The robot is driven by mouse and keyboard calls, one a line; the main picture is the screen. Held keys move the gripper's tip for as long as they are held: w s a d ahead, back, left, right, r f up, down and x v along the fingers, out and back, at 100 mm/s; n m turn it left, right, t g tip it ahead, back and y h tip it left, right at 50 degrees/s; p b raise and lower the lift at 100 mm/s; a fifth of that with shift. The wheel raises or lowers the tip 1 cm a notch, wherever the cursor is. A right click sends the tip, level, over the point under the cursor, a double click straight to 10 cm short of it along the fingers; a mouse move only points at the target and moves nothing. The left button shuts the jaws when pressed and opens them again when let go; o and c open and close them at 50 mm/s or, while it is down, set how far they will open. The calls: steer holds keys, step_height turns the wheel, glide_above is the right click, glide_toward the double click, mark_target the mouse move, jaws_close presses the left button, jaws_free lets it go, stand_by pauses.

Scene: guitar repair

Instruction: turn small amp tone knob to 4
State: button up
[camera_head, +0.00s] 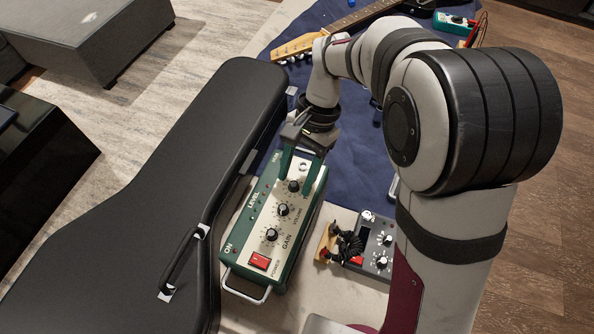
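The small amp (243,236) is a green box with a cream panel, lying beside the black guitar case. A column of black knobs runs up the panel: the gain knob (271,234), the volume knob (283,209) and the top knob (293,186). The top knob's label is hidden by my gripper, so I cannot read whether it says tone, nor its setting. My gripper (296,182) points down over the amp's far end. Its two green fingers stand apart, one on each side of the top knob. I see no clear contact with the knob.
A black guitar case (150,215) lies close on the left. A small grey pedal (375,245) and a wooden piece with a coiled black cable (346,244) lie to the right. A guitar neck (345,22) and a teal multimeter (452,22) are at the back.

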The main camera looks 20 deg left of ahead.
jaws_close()
steer(key=shift+n, duration=0.3)
steer(key=shift+a+n+h, duration=0.15)
steer(key=shift+n+h, duration=0.4)
steer(key=shift+n, duration=0.75)
steer(key=shift+a+n+h, duration=0.15)
steer(key=shift+n+h, duration=0.4)
steer(key=shift+n, duration=0.75)
jaws_free()
steer(key=v, duration=1.5)
steer(key=shift+w+a+r, duration=0.1)
steer(key=shift+w+r, duration=0.15)
steer(key=shift+r, duration=0.1)
